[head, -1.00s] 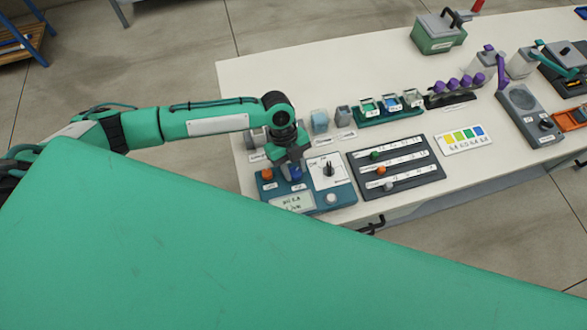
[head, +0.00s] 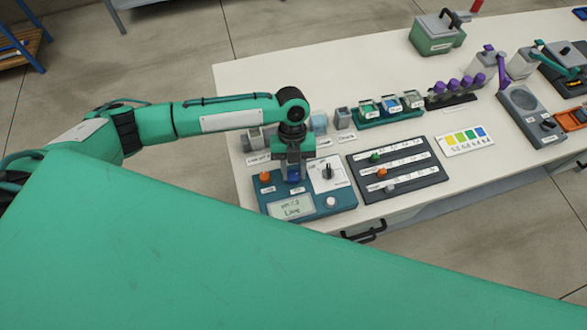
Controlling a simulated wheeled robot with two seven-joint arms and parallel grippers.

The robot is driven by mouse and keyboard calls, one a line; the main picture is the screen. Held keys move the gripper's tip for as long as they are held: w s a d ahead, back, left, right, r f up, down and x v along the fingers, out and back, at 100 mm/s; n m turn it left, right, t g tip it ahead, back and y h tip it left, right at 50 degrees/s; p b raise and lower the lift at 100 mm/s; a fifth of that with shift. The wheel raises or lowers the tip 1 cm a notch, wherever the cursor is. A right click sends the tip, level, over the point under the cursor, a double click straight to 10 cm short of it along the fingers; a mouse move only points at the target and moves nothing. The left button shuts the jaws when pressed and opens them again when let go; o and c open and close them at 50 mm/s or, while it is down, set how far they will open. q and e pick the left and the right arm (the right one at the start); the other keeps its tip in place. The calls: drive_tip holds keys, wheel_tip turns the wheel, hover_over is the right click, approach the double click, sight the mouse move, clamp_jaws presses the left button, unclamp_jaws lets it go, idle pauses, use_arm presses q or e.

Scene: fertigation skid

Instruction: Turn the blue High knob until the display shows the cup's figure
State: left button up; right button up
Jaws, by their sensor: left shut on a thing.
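The blue High knob (head: 294,176) stands on the blue meter box (head: 340,197) at the near left of the bench, mostly covered by my gripper. My left gripper (head: 293,169) points down over it and is shut on it. The display (head: 291,207) below the knob shows a pH figure that looks like 7.2 or 7.3, with a word under it; the small print is hard to read. Several small cups stand behind the box, one of them grey (head: 343,118); I cannot read a figure on any. My right gripper is out of view.
An orange knob (head: 265,177) sits left of the blue one, and a dark selector (head: 327,172) on a white plate sits right. A dark slider panel (head: 398,169) lies right of the box. A teal rack (head: 388,114) stands behind.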

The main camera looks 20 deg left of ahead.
use_arm(q)
drive_tip(key=o, duration=1)
drive_tip(key=b+v, duration=0.3)
drive_tip(key=v, duration=1)
drive_tip(key=shift+w+r, duration=0.15)
drive_tip(key=shift+r, duration=0.25)
drive_tip(key=shift+f, duration=0.1)
